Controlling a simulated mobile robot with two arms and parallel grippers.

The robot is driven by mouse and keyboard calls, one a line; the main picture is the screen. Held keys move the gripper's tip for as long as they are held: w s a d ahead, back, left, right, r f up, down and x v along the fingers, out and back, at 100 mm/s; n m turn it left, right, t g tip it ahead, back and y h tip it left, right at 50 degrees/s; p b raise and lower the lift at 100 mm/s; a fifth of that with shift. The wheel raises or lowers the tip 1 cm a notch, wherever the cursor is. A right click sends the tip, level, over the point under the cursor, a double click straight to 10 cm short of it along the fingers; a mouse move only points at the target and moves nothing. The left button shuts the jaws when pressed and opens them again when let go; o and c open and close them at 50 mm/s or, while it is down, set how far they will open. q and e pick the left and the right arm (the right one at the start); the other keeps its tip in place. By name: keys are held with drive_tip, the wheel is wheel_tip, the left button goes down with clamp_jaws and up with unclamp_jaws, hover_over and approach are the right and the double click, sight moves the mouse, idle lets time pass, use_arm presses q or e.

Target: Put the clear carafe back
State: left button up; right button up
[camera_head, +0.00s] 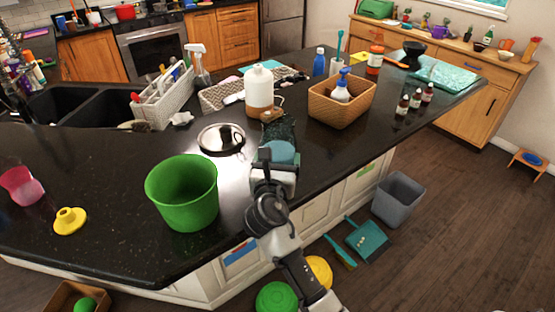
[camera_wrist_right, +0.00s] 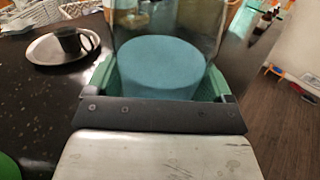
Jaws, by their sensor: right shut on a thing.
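The clear carafe (camera_head: 281,132) is see-through and dark against the counter, with a teal round end facing my right gripper (camera_head: 277,163). In the right wrist view the carafe (camera_wrist_right: 165,65) fills the space between the green-edged fingers of the gripper (camera_wrist_right: 158,88). My right gripper is shut on it at the counter's front edge. I cannot tell whether the carafe touches the counter. My left gripper is not in view.
A silver round plate or lid (camera_head: 222,139) with a dark piece lies left of the carafe. A white-and-brown bottle (camera_head: 259,90) stands behind it, a tan basket (camera_head: 341,106) to the right, a green bucket (camera_head: 182,192) at front left. The counter's left middle is mostly clear.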

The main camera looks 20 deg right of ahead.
drive_tip(key=o, duration=1.2)
drive_tip(key=shift+r, duration=0.1)
drive_tip(key=shift+s+a+p, duration=0.15)
drive_tip(key=shift+s+p, duration=0.15)
drive_tip(key=shift+s, duration=0.05)
drive_tip(key=p+v, duration=0.2)
drive_tip(key=v, duration=0.7)
drive_tip(key=shift+s+a+r, duration=0.15)
drive_tip(key=shift+s, duration=0.2)
drive_tip(key=shift+p+v, duration=0.3)
drive_tip(key=shift+v, duration=0.5)
